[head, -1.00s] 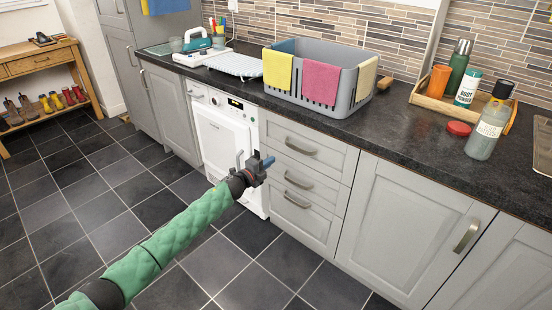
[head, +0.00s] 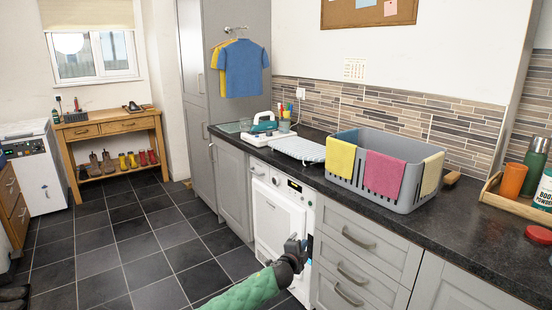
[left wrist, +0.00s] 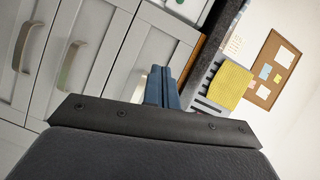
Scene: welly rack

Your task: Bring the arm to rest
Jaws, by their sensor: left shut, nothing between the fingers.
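My left arm, in a green quilted sleeve, comes in at the bottom of the head view. My left gripper (head: 296,246) is shut and empty, in front of the white washing machine (head: 278,222) and below the worktop edge. In the left wrist view its blue fingers (left wrist: 162,88) are together, with grey drawer fronts and cupboard doors (left wrist: 90,60) beyond them. It touches nothing that I can see. My right gripper is not in view.
On the dark worktop (head: 440,232) stand a grey basket (head: 345,183) with cloths over its rim, an iron (head: 265,128) and a wooden tray (head: 490,193) with bottles. A wooden rack (head: 108,128) with several boots stands at the far left. The tiled floor (head: 140,240) between is clear.

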